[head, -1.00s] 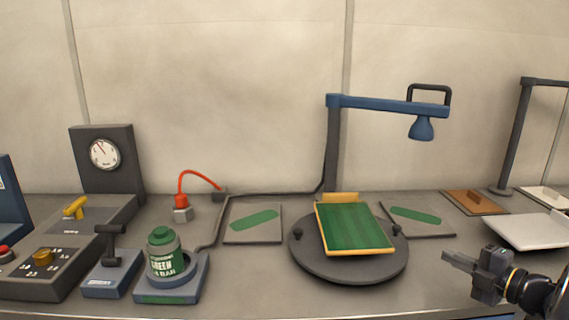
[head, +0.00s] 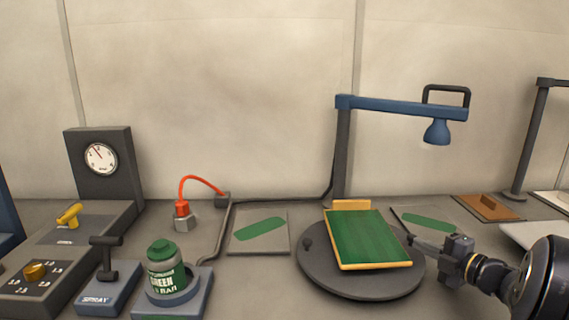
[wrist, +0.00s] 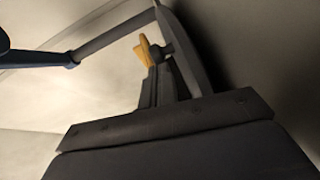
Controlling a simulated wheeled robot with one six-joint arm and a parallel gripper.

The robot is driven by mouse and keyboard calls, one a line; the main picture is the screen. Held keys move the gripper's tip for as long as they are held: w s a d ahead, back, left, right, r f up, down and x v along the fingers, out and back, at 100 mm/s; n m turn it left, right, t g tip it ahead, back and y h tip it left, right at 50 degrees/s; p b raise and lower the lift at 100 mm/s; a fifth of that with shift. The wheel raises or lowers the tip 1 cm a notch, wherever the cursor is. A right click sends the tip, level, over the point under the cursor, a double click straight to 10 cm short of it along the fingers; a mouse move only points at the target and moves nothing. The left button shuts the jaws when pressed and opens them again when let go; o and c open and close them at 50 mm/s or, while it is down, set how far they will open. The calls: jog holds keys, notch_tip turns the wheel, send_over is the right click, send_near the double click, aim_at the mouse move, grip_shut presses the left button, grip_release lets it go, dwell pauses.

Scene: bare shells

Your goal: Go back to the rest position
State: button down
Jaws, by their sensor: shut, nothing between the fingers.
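My gripper (head: 432,246) is at the right in the head view, shut and empty. Its fingertips point left toward the right edge of the round dark turntable (head: 316,276); I cannot tell whether they touch anything there. A green panel with a yellow frame (head: 368,238) lies tilted on the turntable. In the wrist view the dark gripper body fills the lower part, with the fingers (wrist: 172,75) above it and a yellow piece (wrist: 145,50) beyond them.
A blue lamp arm (head: 400,107) overhangs the turntable. A green can (head: 166,270) stands in a holder at the left, beside a lever box (head: 108,290) and a gauge (head: 101,158). An orange-brown plate (head: 489,207) lies at the right. Grey bench shows between the can and turntable.

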aim_at(422, 269)
jog(key=shift+s+a+f, duration=0.1)
jog(key=shift+a+f, duration=0.05)
jog(key=shift+s+a+h+b, duration=0.2)
jog(key=shift+s+h+b, duration=0.15)
jog(key=shift+s, duration=0.75)
jog(key=shift+a+m+t, duration=0.15)
jog(key=shift+m+t, duration=0.15)
jog(key=shift+m, duration=0.1)
jog(key=shift+s+a+m+t+h+b, duration=0.3)
jog(key=shift+s+m+h+b, duration=0.1)
jog(key=shift+s+h+b, duration=0.25)
jog(key=shift+s+a+m+t+h+b, duration=0.2)
jog(key=shift+s+a+m+h+b, duration=0.2)
jog(key=shift+h, duration=0.3)
jog(key=s, duration=0.1)
jog(key=s+a, duration=0.1)
jog(key=s+r, duration=0.1)
jog(key=shift+s+a+p, duration=0.2)
jog(key=shift+s+p, duration=0.15)
jog(key=shift+s, duration=0.05)
jog(key=shift+p+v, duration=0.3)
jog(key=shift+v, duration=3.65)
